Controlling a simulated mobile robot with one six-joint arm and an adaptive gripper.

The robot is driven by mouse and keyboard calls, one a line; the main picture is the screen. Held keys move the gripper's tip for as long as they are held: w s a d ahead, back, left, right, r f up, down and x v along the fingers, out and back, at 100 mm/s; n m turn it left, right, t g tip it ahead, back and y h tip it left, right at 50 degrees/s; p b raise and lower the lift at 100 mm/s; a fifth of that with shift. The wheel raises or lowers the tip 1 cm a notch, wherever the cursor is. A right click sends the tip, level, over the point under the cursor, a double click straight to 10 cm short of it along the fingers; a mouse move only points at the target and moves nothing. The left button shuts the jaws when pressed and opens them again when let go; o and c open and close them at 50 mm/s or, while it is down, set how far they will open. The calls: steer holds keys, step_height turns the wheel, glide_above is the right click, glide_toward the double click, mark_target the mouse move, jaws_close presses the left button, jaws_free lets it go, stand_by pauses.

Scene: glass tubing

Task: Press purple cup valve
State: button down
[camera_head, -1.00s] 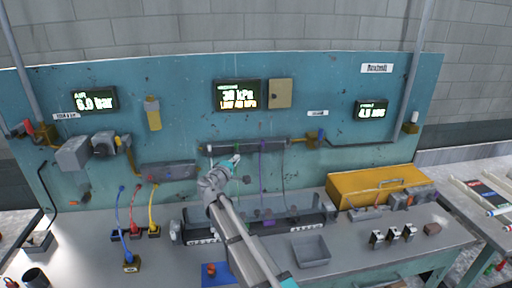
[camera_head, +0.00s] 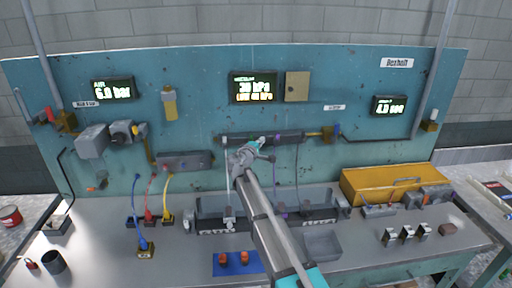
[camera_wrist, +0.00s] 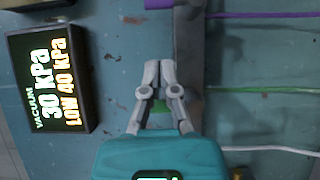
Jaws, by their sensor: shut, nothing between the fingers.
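The dark manifold bar (camera_head: 290,137) runs across the blue panel and also shows in the wrist view (camera_wrist: 188,50). In the wrist view a purple piece (camera_wrist: 158,4), which looks like the purple valve, is cut by the top edge beside the bar. A purple tube (camera_wrist: 262,15) leaves the bar at the same level. A green piece (camera_wrist: 160,104) shows behind my fingers, with a green tube (camera_wrist: 265,90) to its right. My gripper (camera_wrist: 159,68) is shut and empty, its tips between the green and purple pieces. Contact cannot be told. In the head view my gripper (camera_head: 261,141) hides part of the bar.
The vacuum display (camera_head: 254,88) reads 30 kPa, LOW 40 kPa. A white tube (camera_wrist: 270,149) lies below the green one in the wrist view. The bench below holds a long rack (camera_head: 208,208), a grey tray (camera_head: 322,246), a blue mat (camera_head: 222,265) and a yellow case (camera_head: 385,182).

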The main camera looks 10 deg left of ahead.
mark_target(277, 137)
steer(key=w+d, duration=0.1)
steer(key=d, duration=0.1)
steer(key=w+d, duration=0.2)
steer(key=shift+s+a+r, duration=0.1)
steer(key=shift+a, duration=0.15)
stand_by(0.6)
